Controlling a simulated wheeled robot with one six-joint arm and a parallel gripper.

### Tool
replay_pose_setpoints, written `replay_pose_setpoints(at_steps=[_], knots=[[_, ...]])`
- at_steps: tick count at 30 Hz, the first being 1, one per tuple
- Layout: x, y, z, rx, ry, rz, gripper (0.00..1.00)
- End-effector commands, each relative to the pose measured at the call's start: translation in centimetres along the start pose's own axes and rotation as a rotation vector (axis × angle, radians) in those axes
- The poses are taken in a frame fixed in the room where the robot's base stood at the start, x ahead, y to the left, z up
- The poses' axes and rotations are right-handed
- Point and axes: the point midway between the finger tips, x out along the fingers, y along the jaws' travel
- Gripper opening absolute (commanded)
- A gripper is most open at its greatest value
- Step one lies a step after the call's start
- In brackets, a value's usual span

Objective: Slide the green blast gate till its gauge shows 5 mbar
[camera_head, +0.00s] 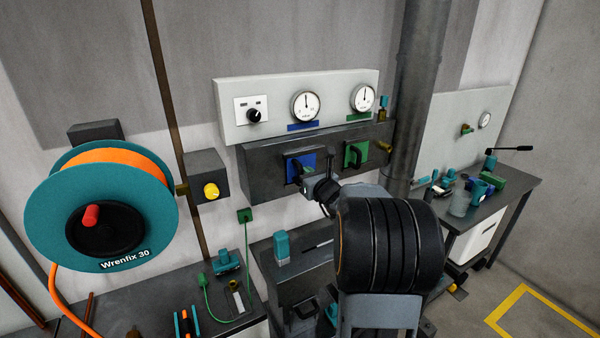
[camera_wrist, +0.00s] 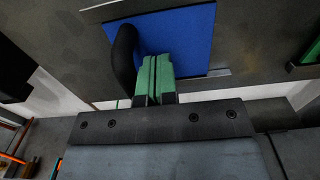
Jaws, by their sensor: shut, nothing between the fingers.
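The green blast gate (camera_head: 350,160) with a dark handle (camera_head: 355,154) is set in the dark duct, right of the blue gate (camera_head: 291,172). Its gauge (camera_head: 363,98) sits above a green label; the needle points roughly up, the numbers too small to read. In the wrist view only an edge of the green gate (camera_wrist: 312,53) shows at far right. My gripper (camera_wrist: 154,72) is shut and empty, its green fingertips in front of the blue plate (camera_wrist: 190,40), just right of the blue gate's black handle (camera_wrist: 123,58). Whether it touches that handle I cannot tell.
A second gauge (camera_head: 305,107) with a blue label and a knob switch (camera_head: 253,115) share the panel. A vertical pipe (camera_head: 418,80) stands right of the duct. A hose reel (camera_head: 100,205) is at left. Benches below hold small tools; my arm hides part of them.

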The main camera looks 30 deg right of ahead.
Motion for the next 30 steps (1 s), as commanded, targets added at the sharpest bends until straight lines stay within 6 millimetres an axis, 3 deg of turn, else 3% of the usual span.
replay_pose_setpoints(at_steps=[30], knots=[[-0.01,0.67,-0.02,0.000,0.000,0.001,0.00]])
